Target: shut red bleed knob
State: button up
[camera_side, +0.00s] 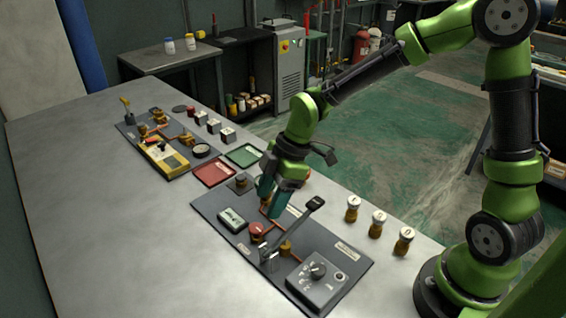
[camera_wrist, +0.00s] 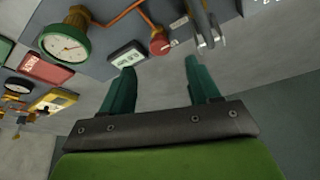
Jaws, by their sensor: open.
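The red bleed knob (camera_side: 257,229) sits on the dark panel (camera_side: 213,206), beside copper piping and the black-handled lever (camera_side: 295,225). In the wrist view the red knob (camera_wrist: 159,43) shows clear of the fingers, just beyond the gap between the tips, with a pale mark on it. My gripper (camera_side: 272,198) is open and empty, above the panel behind the knob in the side view. In the wrist view its two green fingers (camera_wrist: 160,67) are spread wide. The fingers partly hide the gauge and pipes behind them in the side view.
A digital display (camera_side: 233,219) lies left of the knob. The tall lever stands close on its right. A grey dial box (camera_side: 318,280) is at the panel's front. A round gauge (camera_wrist: 64,45) shows in the wrist view. The left tabletop is clear.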

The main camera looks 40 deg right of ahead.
aim_at(257, 227)
jog(key=x, duration=0.7)
jog(key=shift+f, duration=0.1)
jog(key=c, duration=1)
jog(key=shift+c, duration=0.2)
